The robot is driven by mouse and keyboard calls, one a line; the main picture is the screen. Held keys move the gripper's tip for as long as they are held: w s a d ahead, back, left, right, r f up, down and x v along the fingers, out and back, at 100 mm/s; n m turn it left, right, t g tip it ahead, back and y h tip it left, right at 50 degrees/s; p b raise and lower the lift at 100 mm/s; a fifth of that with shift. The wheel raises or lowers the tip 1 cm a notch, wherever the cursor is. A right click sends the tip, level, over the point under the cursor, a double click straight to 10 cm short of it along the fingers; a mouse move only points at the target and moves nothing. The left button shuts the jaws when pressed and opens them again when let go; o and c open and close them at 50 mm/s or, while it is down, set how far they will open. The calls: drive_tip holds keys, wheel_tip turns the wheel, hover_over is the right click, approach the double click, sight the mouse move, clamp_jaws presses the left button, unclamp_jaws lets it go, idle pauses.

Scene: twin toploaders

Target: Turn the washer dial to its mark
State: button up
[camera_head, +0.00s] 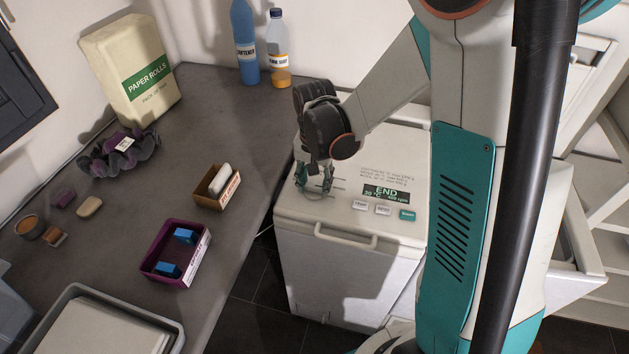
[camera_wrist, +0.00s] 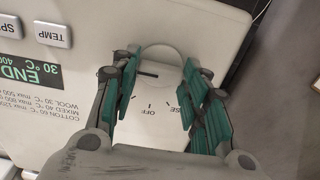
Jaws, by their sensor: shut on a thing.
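The washer (camera_head: 350,262) is a white toploader with a flat top. Its dial (camera_wrist: 160,58) is a pale round knob with a dark pointer line, seen between my fingers in the wrist view. Printed marks and small lettering, upside down, lie on the panel beside the dial. My gripper (camera_head: 315,182) points down at the left part of the washer's top, and it also shows in the wrist view (camera_wrist: 157,70). Its green-padded fingers stand on either side of the dial and are shut on it. In the head view the fingers largely hide the dial.
The washer's display (camera_head: 385,191) reads END, with several buttons (camera_head: 383,209) in front. A grey counter (camera_head: 230,120) on the left holds bottles, a paper rolls pack (camera_head: 130,70) and small boxes.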

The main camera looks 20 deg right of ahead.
drive_tip(key=n, duration=0.4)
drive_tip(key=shift+n, duration=0.3)
drive_tip(key=n, duration=0.4)
drive_tip(key=shift+b, duration=0.35)
drive_tip(key=n, duration=0.5)
drive_tip(key=shift+n, duration=2.1)
drive_tip(key=o, duration=1)
drive_tip(key=shift+o, duration=0.2)
